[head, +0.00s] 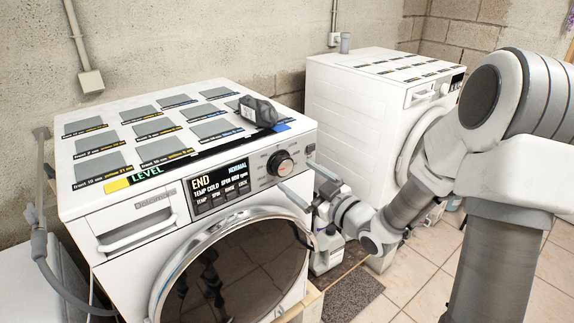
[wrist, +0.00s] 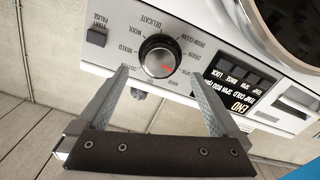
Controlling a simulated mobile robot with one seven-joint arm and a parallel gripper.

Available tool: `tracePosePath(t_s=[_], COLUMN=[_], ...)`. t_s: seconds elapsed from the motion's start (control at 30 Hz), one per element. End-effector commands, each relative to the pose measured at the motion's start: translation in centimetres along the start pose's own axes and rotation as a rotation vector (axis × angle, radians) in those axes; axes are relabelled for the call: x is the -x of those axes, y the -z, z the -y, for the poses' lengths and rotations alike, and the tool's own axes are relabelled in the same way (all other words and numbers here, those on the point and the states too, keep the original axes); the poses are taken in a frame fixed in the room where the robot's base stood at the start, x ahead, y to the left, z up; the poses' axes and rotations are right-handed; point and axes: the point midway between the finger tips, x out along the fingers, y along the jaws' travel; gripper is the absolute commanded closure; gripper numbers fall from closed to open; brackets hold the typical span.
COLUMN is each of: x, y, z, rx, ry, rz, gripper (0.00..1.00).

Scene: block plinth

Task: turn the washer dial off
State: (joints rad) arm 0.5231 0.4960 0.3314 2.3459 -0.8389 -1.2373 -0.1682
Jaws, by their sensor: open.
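The washer dial (head: 280,163) is a round black knob with a silver ring on the front panel of the near white washer (head: 140,190). My gripper (head: 295,176) is open and empty in front of the panel. In the wrist view my gripper (wrist: 160,70) has one fingertip on each side of the dial in the picture, apart from it. The washer display (head: 217,187) reads END and NORMAL.
A dark grey block-shaped object (head: 258,111) lies on the washer top above the dial. The round glass door (head: 235,270) is below the panel. A second white washer (head: 350,95) stands at the back right. A dark mat (head: 353,294) lies on the tiled floor.

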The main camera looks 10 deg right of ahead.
Motion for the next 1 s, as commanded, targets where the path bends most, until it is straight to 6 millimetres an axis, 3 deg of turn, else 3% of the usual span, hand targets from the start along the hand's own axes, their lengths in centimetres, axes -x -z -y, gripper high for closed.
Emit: tracePosePath(t_s=[0.1,0.3,0.7,1.0], x=[-2.4,-4.8,-5.5,-5.4], y=[0.1,0.1,0.0,0.0], z=[0.1,0.0,0.0,0.0], rx=[-0.002,-0.001,0.0,0.0], ry=[0.003,0.001,0.0,0.0], rz=[-0.002,-0.001,0.0,0.0], gripper=[0.0,0.0,0.0,0.54])
